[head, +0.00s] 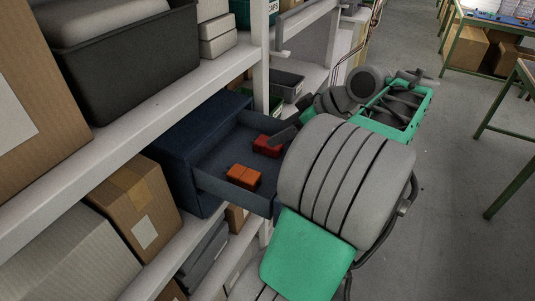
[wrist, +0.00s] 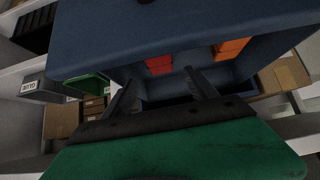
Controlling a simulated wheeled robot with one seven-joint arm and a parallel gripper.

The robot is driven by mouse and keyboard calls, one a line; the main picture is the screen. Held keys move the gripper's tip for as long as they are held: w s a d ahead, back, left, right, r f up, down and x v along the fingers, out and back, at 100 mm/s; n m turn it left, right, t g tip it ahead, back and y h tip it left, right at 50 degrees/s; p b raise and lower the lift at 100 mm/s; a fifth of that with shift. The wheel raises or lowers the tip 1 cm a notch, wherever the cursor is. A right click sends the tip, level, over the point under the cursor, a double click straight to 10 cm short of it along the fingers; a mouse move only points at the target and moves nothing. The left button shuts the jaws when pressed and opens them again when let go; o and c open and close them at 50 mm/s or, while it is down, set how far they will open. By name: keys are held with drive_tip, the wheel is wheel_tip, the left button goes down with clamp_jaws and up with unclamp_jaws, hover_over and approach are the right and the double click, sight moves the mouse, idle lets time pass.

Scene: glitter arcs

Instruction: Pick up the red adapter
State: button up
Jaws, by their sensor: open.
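The red adapter (head: 266,146) lies inside an open dark blue drawer (head: 206,184), toward its back right. In the wrist view the red adapter (wrist: 159,64) shows just beyond and between my two fingertips, with a gap to them. My gripper (wrist: 159,77) is open and empty, its fingers pointing into the drawer. In the head view my gripper (head: 284,136) is at the drawer's right side, close to the red adapter and partly hidden by my arm.
An orange block (head: 243,177) lies in the drawer in front of the red adapter; it also shows in the wrist view (wrist: 230,48). The drawer walls enclose both. Shelves hold cardboard boxes (head: 138,205) and a dark bin (head: 126,62). The floor at right is clear.

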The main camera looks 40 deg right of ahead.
sight(266, 145)
drive_tip(key=b+x, duration=0.1)
drive_tip(key=x, duration=0.6)
drive_tip(key=shift+a+f, duration=0.15)
drive_tip(key=shift+f, duration=0.1)
drive_tip(key=shift+c, duration=0.5)
clamp_jaws()
